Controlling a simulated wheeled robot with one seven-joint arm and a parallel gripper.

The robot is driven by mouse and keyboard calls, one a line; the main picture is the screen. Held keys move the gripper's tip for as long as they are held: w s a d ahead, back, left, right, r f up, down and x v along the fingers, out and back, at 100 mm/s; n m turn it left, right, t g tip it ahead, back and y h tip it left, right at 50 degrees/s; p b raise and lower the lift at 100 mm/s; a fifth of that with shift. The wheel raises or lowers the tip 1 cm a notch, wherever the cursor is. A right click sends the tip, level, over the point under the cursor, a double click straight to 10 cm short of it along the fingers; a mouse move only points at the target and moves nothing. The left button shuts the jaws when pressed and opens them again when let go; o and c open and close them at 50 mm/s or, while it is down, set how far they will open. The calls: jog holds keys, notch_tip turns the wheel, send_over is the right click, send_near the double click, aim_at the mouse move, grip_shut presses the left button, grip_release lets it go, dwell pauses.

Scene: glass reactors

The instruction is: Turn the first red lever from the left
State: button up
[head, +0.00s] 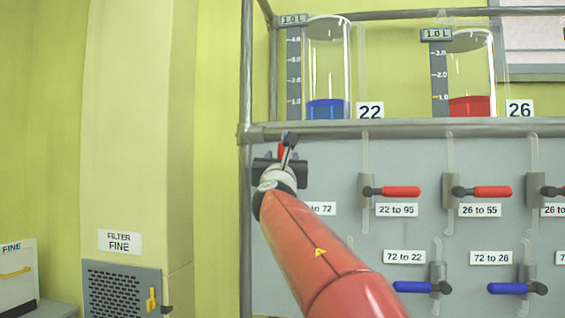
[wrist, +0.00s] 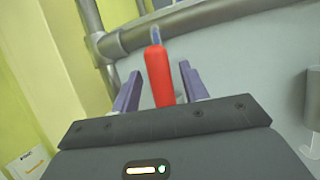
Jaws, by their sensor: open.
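The first red lever from the left shows in the wrist view (wrist: 155,68) as a red handle with a bluish stem at its far end. It lies between the two purple fingers of my gripper (wrist: 158,88), which stand apart on either side of it. A gap shows between each finger and the handle. In the head view only a small red part of this lever (head: 281,150) shows past my gripper (head: 282,157). My red arm hides most of its valve and part of its label, which ends in "72".
More red levers, such as the one marked "22 to 95" (head: 400,191) and the one marked "26 to 55" (head: 491,192), point right. Blue levers (head: 412,286) sit lower. Glass reactors with blue liquid (head: 327,108) and red liquid (head: 472,105) stand above a grey pipe frame (head: 400,128).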

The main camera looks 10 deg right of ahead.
jog(key=b+v, duration=0.1)
jog(key=v, duration=0.4)
jog(key=shift+s+a+f+b, duration=0.1)
jog(key=shift+s+f+b, duration=0.15)
jog(key=shift+b, duration=0.15)
dwell(1.3)
